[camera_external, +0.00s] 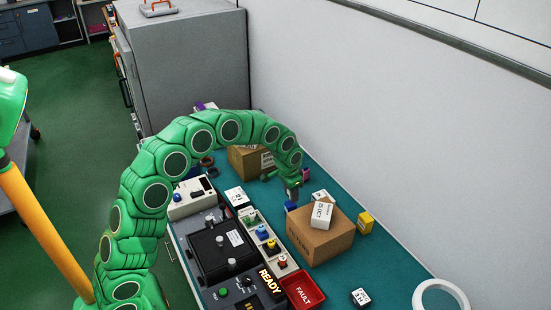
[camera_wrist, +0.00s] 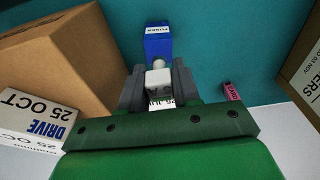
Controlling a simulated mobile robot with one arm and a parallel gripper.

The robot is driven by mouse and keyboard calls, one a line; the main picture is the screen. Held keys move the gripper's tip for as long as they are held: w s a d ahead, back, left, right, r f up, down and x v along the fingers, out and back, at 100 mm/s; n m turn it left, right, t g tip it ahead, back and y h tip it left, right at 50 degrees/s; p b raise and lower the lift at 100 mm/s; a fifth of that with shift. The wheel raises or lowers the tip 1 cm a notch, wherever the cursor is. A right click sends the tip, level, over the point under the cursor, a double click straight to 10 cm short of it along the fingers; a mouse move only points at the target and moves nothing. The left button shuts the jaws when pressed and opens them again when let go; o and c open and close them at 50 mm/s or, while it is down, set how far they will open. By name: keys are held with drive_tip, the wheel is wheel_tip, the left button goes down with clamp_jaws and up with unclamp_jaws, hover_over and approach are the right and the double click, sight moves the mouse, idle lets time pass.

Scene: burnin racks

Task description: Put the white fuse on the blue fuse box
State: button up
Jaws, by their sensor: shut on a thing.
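The blue fuse box (camera_wrist: 158,45) stands on the teal bench top in the wrist view, with a white label on its top edge. It also shows in the external view (camera_external: 290,206), just below my gripper (camera_external: 292,190). In the wrist view my gripper (camera_wrist: 157,85) has its grey fingers shut on the white fuse (camera_wrist: 158,78), a small pale block. The fuse overlaps the near end of the blue box in that view. I cannot tell whether they touch. In the external view the fuse is too small or hidden to make out.
A cardboard box (camera_external: 318,245) with a white carton (camera_external: 321,215) on it stands close beside my gripper. Another cardboard box (camera_external: 245,160) is behind. A yellow box (camera_external: 365,222), red fault tray (camera_external: 303,291) and black test unit (camera_external: 218,250) share the bench. The wall borders the right.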

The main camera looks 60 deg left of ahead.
drive_tip(key=shift+f, duration=0.7)
drive_tip(key=shift+f, duration=0.15)
drive_tip(key=o, duration=1)
drive_tip(key=shift+o, duration=0.2)
wheel_tip(320, 180, up, 12)
drive_tip(key=s, duration=0.1)
drive_tip(key=shift+s, duration=0.3)
